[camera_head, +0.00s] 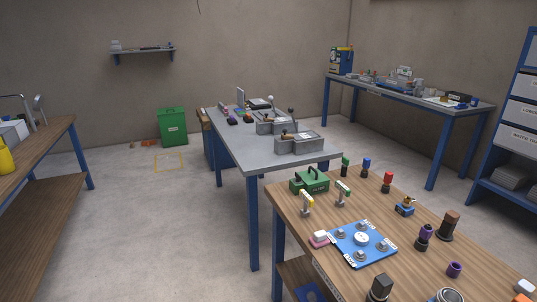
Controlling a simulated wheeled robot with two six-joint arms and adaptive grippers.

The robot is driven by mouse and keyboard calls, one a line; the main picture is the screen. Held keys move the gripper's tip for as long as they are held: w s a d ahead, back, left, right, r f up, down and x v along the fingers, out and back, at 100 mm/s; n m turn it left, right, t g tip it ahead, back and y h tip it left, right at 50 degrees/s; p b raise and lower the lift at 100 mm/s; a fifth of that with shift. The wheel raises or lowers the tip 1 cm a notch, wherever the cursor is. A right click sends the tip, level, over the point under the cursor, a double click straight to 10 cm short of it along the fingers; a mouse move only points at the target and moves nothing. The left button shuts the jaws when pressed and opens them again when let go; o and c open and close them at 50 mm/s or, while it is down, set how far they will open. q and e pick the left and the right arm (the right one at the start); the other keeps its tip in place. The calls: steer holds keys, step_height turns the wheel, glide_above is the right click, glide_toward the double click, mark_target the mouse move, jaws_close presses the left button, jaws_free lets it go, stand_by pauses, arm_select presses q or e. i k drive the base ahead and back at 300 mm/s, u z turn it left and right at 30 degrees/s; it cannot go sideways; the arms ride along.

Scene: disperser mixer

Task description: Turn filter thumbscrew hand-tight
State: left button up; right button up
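A green box (310,183) with a black handle stands near the far left corner of the wooden table (410,218). Its front carries a label that seems to read "FILTER". A blue plate (350,250) lies on the table nearer to me, with several grey knobs around a round white piece (361,239). Which part is the filter thumbscrew I cannot tell at this size. Neither of my grippers is in view.
Two small upright pieces (306,203) stand between box and plate. Several coloured knobs and a brown cylinder (449,226) stand on the right. Open grey floor (155,230) lies to the left.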

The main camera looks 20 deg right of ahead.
mark_target(298, 180)
steer(key=i, duration=1.9)
steer(key=z, duration=3.25)
steer(key=i, duration=0.3)
steer(key=u, duration=0.75)
